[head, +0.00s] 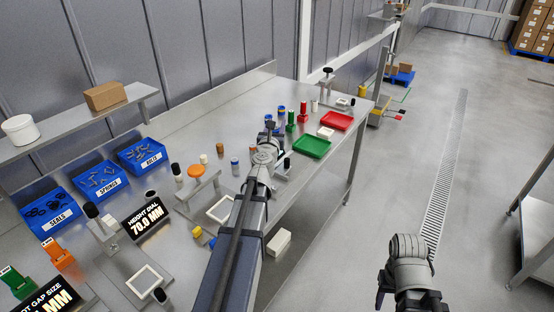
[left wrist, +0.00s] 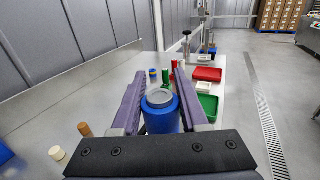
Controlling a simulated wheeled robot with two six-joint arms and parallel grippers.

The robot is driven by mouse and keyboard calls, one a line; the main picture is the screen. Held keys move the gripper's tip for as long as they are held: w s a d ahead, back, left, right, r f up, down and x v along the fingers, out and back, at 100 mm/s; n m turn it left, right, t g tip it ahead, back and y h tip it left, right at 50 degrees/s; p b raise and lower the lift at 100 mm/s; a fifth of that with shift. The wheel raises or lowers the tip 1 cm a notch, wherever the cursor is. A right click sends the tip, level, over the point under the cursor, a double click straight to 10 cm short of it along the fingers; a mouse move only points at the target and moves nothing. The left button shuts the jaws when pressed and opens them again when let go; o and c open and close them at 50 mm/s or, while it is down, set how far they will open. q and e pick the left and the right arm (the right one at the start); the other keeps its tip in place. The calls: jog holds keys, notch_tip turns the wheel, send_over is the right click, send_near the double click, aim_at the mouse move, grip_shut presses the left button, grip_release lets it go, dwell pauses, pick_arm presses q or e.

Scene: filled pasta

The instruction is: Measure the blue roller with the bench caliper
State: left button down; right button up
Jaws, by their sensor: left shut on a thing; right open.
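The blue roller (left wrist: 162,115), a blue cylinder with a grey top, stands upright between the jaws of my left gripper in the left wrist view. In the head view my left gripper (head: 269,130) is over the middle of the bench, and its arm hides most of what it holds. A metal fixture with a black knob (head: 284,168) is partly hidden beside my left wrist. I cannot tell whether it is the bench caliper. My right gripper (head: 407,303) is off the bench over the floor at the lower right, its fingertips cut off by the frame edge.
A green tray (head: 312,147) and a red tray (head: 337,121) lie near the bench's right edge. Several small cylinders stand around the middle. Blue bins (head: 101,181) line the back left. A display (head: 147,217) reads 70.0 MM. Bare bench lies behind my left gripper.

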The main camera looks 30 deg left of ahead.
pick_arm(q)
notch_tip(320, 180, down, 11)
jog(key=w+m+h+b, duration=0.1)
jog(key=m+h+b, duration=0.1)
jog(key=b, duration=0.8)
jog(key=shift+t+h, duration=0.4)
jog(key=shift+h, duration=0.1)
pick_arm(e)
notch_tip(320, 180, down, 11)
pick_arm(q)
jog(key=shift+f, duration=0.1)
pick_arm(e)
jog(key=shift+a+f, duration=0.1)
pick_arm(q)
notch_tip(320, 180, down, 7)
jog(key=b, duration=0.6)
jog(key=shift+b, duration=0.35)
pick_arm(e)
notch_tip(320, 180, down, 7)
pick_arm(q)
jog(key=shift+f+b, duration=0.35)
jog(key=shift+b, duration=0.15)
pick_arm(e)
jog(key=shift+f, duration=0.35)
